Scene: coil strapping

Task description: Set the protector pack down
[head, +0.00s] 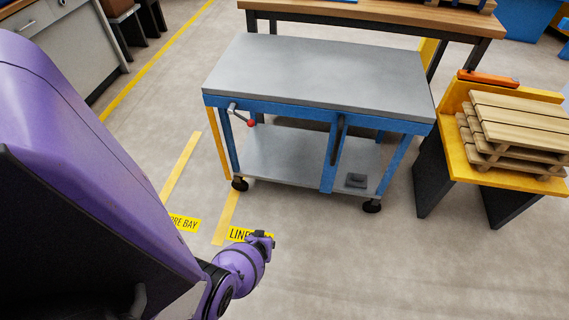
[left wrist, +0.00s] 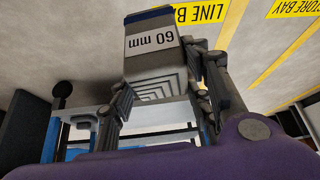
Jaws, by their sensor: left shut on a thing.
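The protector pack (left wrist: 156,62) is a grey block with a white label reading "60 mm", a dark blue band at its far end and nested angled edges on the end facing the camera. My left gripper (left wrist: 165,88) is shut on it, with one dark finger on each side. In the head view my left gripper (head: 262,239) is low in the middle, over the floor in front of the blue cart, and the pack cannot be made out there. My right gripper is out of view.
A blue cart (head: 320,75) with a bare grey top and a lower shelf (head: 285,160) stands ahead. A small dark item (head: 356,181) lies on the shelf. A yellow stand (head: 455,105) with stacked wooden pallets (head: 520,125) is right. A wooden bench (head: 380,12) stands behind.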

